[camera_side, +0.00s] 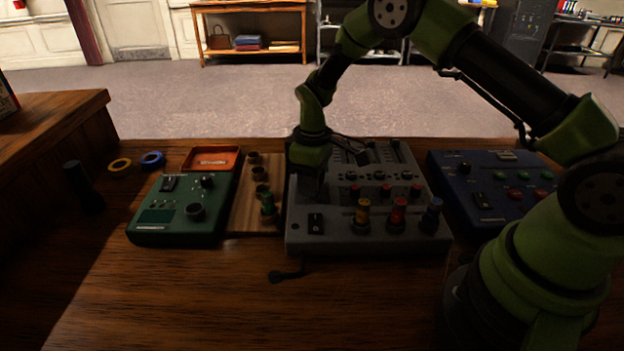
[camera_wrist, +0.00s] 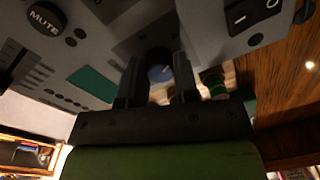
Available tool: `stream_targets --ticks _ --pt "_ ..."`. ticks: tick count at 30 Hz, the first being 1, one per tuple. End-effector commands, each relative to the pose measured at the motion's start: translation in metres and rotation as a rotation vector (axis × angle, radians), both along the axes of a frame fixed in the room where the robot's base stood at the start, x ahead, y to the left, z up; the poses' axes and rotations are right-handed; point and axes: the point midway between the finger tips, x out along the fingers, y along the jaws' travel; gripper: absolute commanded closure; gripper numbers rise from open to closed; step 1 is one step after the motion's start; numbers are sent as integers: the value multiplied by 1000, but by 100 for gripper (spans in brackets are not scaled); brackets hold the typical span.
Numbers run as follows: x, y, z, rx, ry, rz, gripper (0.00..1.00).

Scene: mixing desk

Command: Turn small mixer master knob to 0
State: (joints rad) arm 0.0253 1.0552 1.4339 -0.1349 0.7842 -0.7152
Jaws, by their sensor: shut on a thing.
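The grey mixer (camera_side: 345,240) sits mid-desk with a rocker switch, small knobs and faders on its top. My gripper (camera_side: 311,192) points down over its left part, behind the rocker switch. In the wrist view my gripper (camera_wrist: 158,84) has its two fingers on either side of a round knob (camera_wrist: 160,73) with a bluish top, and is shut on it. Most of the knob is hidden by the fingers and shadow, and I cannot read its pointer or scale. A MUTE button (camera_wrist: 46,18) and the rocker switch (camera_wrist: 253,12) also show in the wrist view.
A wooden rack with a green peg (camera_side: 268,207) and a green box (camera_side: 178,226) are left; a blue box (camera_side: 490,180) is right. The front desk is mostly clear.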

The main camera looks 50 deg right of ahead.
Motion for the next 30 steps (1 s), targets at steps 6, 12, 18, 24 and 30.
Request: stream_targets --ticks 6,12,18,24,30 --pt "0 1 1 1 2 204 95" --pt "0 1 1 1 2 396 95" --pt "-1 2 0 2 3 584 95" --pt "-1 2 0 2 3 774 95" --pt "-1 2 0 2 3 964 95"
